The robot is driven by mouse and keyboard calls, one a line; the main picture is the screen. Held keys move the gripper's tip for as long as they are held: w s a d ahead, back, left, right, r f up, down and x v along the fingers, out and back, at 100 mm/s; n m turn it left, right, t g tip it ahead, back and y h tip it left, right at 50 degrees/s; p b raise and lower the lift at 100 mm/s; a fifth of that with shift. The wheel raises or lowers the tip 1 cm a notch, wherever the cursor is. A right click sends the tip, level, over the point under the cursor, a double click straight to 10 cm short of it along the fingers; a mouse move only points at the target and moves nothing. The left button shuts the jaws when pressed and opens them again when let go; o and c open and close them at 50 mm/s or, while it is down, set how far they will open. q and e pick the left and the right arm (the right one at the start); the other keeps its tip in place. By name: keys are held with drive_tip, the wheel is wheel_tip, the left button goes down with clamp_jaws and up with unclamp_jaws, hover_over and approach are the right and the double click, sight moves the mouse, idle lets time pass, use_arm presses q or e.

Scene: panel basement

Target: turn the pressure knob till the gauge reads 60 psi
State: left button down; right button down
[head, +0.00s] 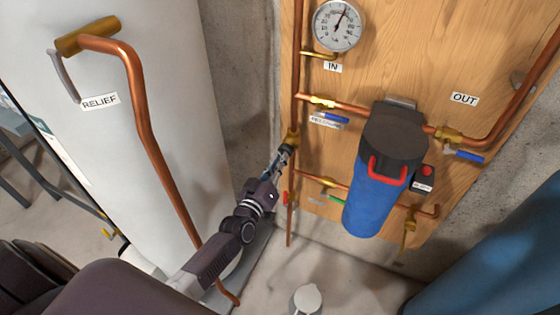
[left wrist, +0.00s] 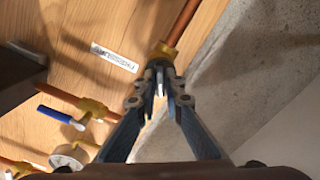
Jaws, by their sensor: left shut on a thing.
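The round white pressure gauge (head: 337,25) is on the wooden panel at the top of the head view. Its dark needle points up and slightly right; the numbers are too small to read surely. A brass pressure regulator (head: 293,136) sits on the left vertical copper pipe, below the gauge. My left gripper (head: 288,148) is shut on its knob from below. In the left wrist view the fingers (left wrist: 162,70) meet just below the brass body (left wrist: 163,51), and they mostly hide the knob. A white label (left wrist: 114,58) is beside it. My right gripper is not in view.
A blue filter housing (head: 372,200) with a dark cap and red handle hangs right of my left gripper. Blue-handled valves (head: 467,156) are on the copper pipes. A white tank (head: 110,150) with a relief pipe stands left. A blue tank (head: 500,260) is lower right.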

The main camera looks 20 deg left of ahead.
use_arm(q)
drive_tip(key=c, duration=2)
unclamp_jaws()
drive_tip(key=shift+c, duration=0.2)
drive_tip(key=s, duration=1.2)
